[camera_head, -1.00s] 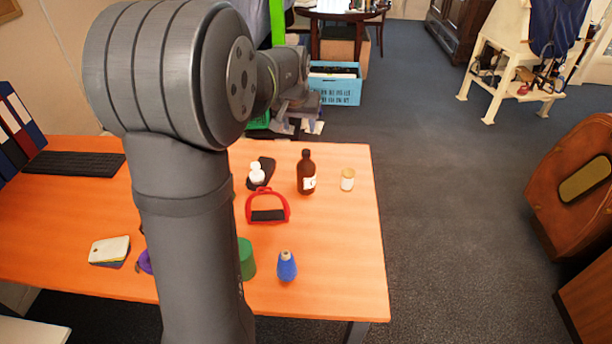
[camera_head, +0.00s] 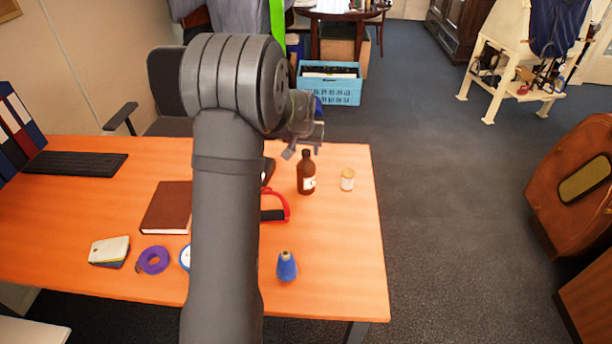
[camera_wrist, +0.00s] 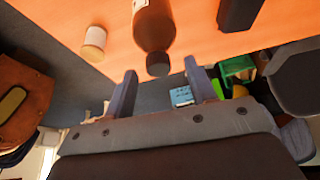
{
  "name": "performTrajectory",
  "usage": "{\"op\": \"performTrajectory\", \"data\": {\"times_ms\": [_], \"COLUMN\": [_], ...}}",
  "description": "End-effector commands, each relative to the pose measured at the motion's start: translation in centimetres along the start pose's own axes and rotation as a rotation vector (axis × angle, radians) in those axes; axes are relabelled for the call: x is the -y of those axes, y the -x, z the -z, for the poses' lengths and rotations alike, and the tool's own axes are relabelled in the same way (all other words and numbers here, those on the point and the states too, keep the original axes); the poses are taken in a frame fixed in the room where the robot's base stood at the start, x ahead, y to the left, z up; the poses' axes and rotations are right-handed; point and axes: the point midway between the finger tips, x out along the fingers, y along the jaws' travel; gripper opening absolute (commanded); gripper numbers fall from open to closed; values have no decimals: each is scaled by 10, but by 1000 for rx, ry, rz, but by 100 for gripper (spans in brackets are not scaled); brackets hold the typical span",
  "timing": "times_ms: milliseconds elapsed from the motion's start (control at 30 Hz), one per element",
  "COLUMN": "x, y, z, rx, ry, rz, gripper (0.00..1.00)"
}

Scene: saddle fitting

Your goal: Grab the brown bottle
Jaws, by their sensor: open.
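The brown bottle (camera_head: 306,174) stands upright on the orange table, dark-capped with a white label. In the wrist view the bottle (camera_wrist: 154,28) shows upside down, its cap (camera_wrist: 158,64) toward the gap between my fingers. My gripper (camera_wrist: 158,85) is open, with nothing between its fingers. In the head view my gripper (camera_head: 300,153) shows near the bottle's cap, partly hidden behind my arm. I cannot tell the exact distance between fingers and bottle.
A blue thread cone (camera_head: 287,267) stands nearer the front. The table's right edge is close to the jar.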

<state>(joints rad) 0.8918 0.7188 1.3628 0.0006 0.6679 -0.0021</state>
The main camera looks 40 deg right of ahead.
Motion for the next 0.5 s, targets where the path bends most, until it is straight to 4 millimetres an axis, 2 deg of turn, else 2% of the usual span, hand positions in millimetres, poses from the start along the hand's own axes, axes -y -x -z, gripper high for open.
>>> {"op": "performTrajectory", "data": {"times_ms": [100, 200, 500], "x": [-2, -2, -2], "y": [-18, -27, -31], "z": [3, 3, 3], "rx": [2, 0, -1], "ry": [0, 0, 0], "rz": [0, 0, 0], "gripper": [51, 51, 51]}}
